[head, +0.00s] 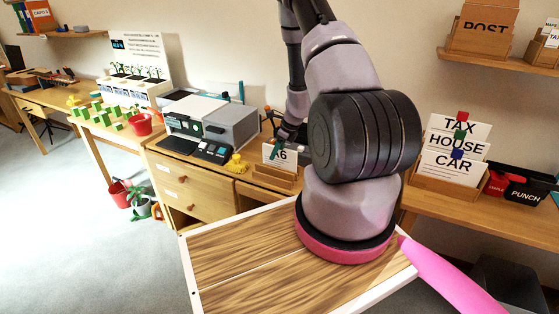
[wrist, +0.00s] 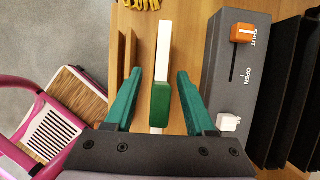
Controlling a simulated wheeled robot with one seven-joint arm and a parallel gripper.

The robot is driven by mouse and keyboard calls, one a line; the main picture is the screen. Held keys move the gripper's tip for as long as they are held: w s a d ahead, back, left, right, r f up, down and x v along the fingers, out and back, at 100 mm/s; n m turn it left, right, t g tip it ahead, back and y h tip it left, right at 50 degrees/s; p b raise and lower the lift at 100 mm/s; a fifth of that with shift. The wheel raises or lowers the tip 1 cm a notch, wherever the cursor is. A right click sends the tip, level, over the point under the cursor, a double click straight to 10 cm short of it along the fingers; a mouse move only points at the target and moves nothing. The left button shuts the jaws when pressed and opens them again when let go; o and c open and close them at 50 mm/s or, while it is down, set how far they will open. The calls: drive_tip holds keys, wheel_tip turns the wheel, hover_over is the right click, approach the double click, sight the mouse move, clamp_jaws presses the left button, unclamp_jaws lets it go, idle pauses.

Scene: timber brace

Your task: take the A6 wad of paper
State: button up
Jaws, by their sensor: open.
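The A6 wad of paper (head: 280,155) stands upright in a wooden holder on the desk in the head view, its front partly covered by my gripper (head: 281,146). In the wrist view, a thin white edge of the wad (wrist: 164,42) and a green block (wrist: 159,104) on it show between the fingers. My gripper (wrist: 160,76) is open, with one green finger on each side of the wad and a visible gap on both sides. Whether the fingers reach down to the paper is hard to tell.
A dark grey unit with an orange-knobbed SHUT/OPEN slider (wrist: 243,75) stands close to the right finger. Wooden holder slats (wrist: 129,58) are close on the left. A yellow duck (head: 236,163) and a grey machine (head: 212,122) stand left on the desk. TAX, HOUSE and CAR cards (head: 455,147) stand right.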

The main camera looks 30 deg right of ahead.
clamp_jaws()
